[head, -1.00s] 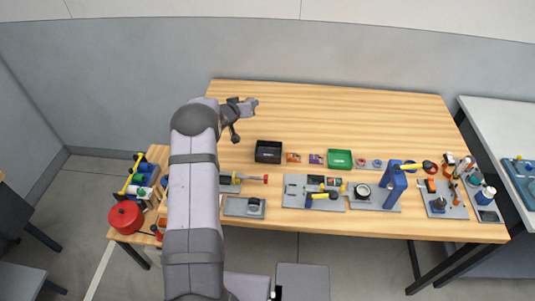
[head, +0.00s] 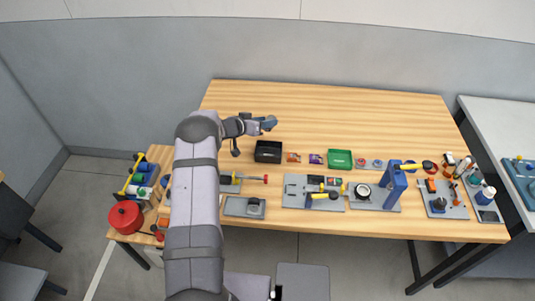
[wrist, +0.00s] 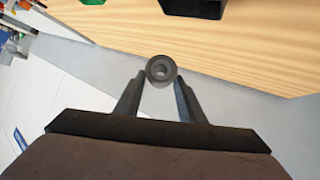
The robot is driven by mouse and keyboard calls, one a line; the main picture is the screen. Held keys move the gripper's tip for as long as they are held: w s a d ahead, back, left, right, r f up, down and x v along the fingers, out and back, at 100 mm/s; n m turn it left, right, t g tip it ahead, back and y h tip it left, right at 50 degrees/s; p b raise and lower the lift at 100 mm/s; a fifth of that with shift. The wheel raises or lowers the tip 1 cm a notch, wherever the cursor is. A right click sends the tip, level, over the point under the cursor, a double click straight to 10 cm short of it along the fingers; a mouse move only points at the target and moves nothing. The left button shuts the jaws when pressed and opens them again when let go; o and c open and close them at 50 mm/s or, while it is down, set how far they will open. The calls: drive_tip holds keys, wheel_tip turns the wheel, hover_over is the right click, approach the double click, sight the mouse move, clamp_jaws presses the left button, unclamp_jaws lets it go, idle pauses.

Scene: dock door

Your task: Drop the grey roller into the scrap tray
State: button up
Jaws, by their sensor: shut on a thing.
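My gripper (head: 268,123) is above the wooden table, just behind a black open tray (head: 268,150). In the wrist view my gripper (wrist: 160,84) is shut on the grey roller (wrist: 161,70), a short cylinder seen end-on with a hole in its middle. The roller is clear of the table. The black tray's edge shows at the top of the wrist view (wrist: 207,7), apart from the roller. A green tray (head: 340,159) stands farther right. I cannot read which tray is marked for scrap.
Small orange and purple packets (head: 305,158) lie between the two trays. Grey plates (head: 295,193) with tools and a blue upright stand (head: 396,186) line the front of the table. The back of the table (head: 340,115) is clear.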

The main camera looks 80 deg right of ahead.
drive_tip(key=shift+f+b, duration=2.35)
drive_tip(key=shift+f, duration=0.6)
drive_tip(key=o, duration=1.2)
drive_tip(key=shift+o, duration=0.2)
drive_tip(key=shift+w+a, duration=0.1)
drive_tip(key=shift+a, duration=0.05)
drive_tip(key=b+v, duration=0.2)
drive_tip(key=v, duration=0.5)
drive_tip(key=shift+b, duration=0.3)
